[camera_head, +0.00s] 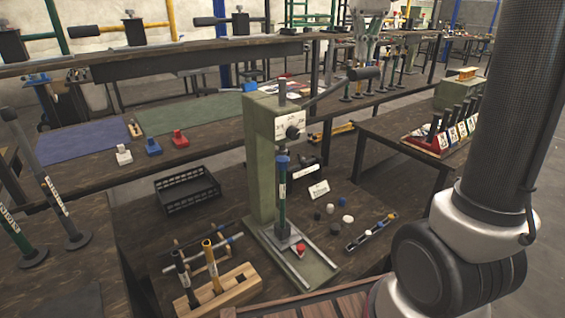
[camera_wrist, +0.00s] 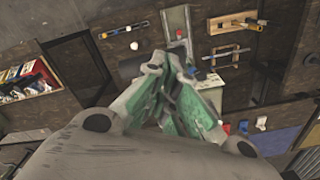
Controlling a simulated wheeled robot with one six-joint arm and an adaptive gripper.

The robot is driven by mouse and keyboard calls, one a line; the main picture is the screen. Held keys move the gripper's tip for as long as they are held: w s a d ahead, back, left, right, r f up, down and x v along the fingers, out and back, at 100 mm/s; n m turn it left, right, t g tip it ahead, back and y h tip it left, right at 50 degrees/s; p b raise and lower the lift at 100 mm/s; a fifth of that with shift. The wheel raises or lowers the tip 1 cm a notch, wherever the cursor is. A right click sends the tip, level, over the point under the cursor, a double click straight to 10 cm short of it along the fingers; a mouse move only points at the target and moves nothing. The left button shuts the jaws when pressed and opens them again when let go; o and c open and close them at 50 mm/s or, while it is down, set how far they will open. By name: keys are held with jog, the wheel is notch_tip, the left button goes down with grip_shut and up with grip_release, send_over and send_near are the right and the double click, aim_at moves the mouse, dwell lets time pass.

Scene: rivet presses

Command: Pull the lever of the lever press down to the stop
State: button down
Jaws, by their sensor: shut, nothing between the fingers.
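In the wrist view, my gripper (camera_wrist: 163,64) shows with green inner faces, and the black grip (camera_wrist: 131,66) lies just left of the fingertips. The press base (camera_head: 300,262) has a small red piece on it.
A black basket (camera_head: 187,190), a wooden block (camera_head: 232,291) with upright tools and a striped tool (camera_head: 371,231) surround the press. A shelf (camera_head: 190,57) runs behind. A rack of cards (camera_head: 452,138) stands on the right table.

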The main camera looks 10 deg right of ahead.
aim_at(368, 73)
jog(key=shift+f, duration=1.1)
jog(key=shift+s+d+f, duration=0.15)
jog(key=shift+s+f, duration=0.25)
jog(key=shift+f, duration=0.3)
jog(key=shift+s+d+f, duration=0.15)
jog(key=shift+s+f, duration=0.2)
jog(key=shift+f, duration=0.35)
jog(key=shift+s+f, duration=0.1)
jog(key=f, duration=0.1)
jog(key=s+f, duration=0.1)
jog(key=shift+d+f, duration=0.25)
jog(key=shift+f, duration=0.2)
jog(key=shift+s+d+f, duration=0.1)
jog(key=shift+s+f, duration=0.15)
jog(key=shift+f, duration=0.45)
jog(key=shift+s+d+f, duration=0.1)
jog(key=shift+s+f, duration=0.15)
jog(key=shift+f, duration=0.55)
